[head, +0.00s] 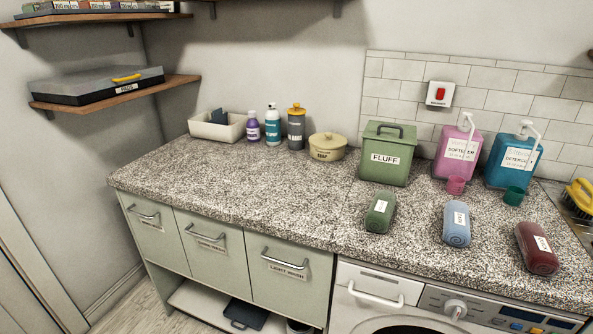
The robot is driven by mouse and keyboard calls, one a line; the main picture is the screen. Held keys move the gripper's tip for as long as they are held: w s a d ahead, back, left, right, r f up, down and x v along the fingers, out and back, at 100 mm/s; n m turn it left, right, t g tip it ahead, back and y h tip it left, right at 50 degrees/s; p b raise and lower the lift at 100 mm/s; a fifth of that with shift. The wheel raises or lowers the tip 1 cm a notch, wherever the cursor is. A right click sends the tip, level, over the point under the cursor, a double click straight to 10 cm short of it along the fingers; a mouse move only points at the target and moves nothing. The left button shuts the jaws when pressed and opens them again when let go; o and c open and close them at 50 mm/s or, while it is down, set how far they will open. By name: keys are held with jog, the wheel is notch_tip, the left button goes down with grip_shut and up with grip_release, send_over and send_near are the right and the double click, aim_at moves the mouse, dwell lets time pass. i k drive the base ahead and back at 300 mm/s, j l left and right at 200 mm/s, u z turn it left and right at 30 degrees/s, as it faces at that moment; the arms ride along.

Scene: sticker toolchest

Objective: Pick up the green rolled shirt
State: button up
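The green rolled shirt (381,213) lies on the speckled countertop (250,197) near its front, in the middle-right of the head view. It is a dark green roll with a white label on top. It lies in front of the green box marked FLUFF, with a small gap between them. A light blue roll (457,223) lies to its right, and a dark red roll (537,249) lies further right near the front edge. My gripper does not show in this view.
A green FLUFF box (387,154), pink softener jug (458,151) and blue detergent jug (512,156) stand behind the rolls, with a pink cup (456,185) and teal cup (514,196). A lidded pot (327,147) and several bottles stand further left. The counter's left front is clear.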

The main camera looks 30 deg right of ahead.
aim_at(378, 217)
jog(key=i+j+z, duration=0.35)
jog(key=j, duration=0.2)
jog(key=i+j+z, duration=0.2)
jog(key=j, duration=0.15)
jog(key=i+j+z, duration=0.2)
jog(key=j, duration=0.15)
jog(key=j+z, duration=0.2)
jog(key=j, duration=0.15)
jog(key=i+j+z, duration=0.15)
jog(key=j, duration=0.25)
